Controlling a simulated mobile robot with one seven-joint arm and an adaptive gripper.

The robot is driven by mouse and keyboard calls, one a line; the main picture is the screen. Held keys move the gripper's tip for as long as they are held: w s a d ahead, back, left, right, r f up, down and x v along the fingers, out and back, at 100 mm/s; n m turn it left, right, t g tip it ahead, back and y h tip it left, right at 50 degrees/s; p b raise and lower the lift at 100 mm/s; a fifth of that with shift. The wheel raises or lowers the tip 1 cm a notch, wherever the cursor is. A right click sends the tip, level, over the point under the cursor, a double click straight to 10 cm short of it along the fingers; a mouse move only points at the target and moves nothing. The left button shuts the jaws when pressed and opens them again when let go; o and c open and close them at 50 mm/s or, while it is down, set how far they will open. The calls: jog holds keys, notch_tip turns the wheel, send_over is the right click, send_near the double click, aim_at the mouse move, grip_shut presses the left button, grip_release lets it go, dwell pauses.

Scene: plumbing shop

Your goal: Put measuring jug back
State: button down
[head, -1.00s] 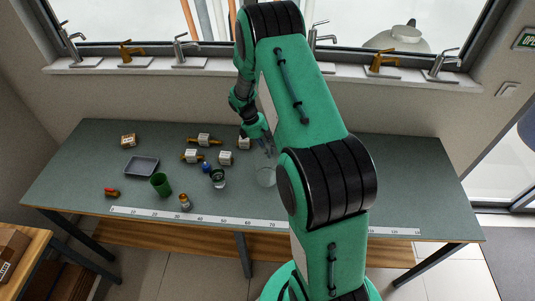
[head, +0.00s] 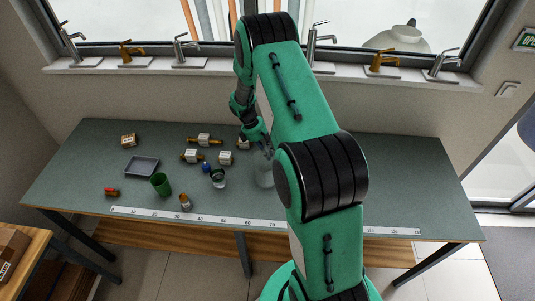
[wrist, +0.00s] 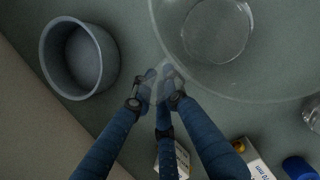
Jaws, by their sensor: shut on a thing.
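The measuring jug (head: 265,175) is clear and hard to make out on the grey-green table (head: 400,185), just left of my arm. In the wrist view the clear jug (wrist: 215,30) fills the top right, with its round base visible through it. My gripper (head: 264,150) is at the jug's far side in the head view. In the wrist view its blue fingers (wrist: 158,85) are shut on a clear part at the jug's near edge, rim or handle I cannot tell. Whether the jug touches the table is unclear.
A round grey pot (wrist: 80,57) stands left of the jug in the wrist view. Labelled fittings (head: 204,140), a grey tray (head: 142,166), a green cup (head: 161,184) and a small glass (head: 219,179) stand to the left. A white ruler strip (head: 190,216) lies along the front edge.

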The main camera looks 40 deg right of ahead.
jog(key=shift+f, duration=0.15)
jog(key=c, duration=1.7)
grip_release()
jog(key=shift+c, duration=0.2)
jog(key=v, duration=1.2)
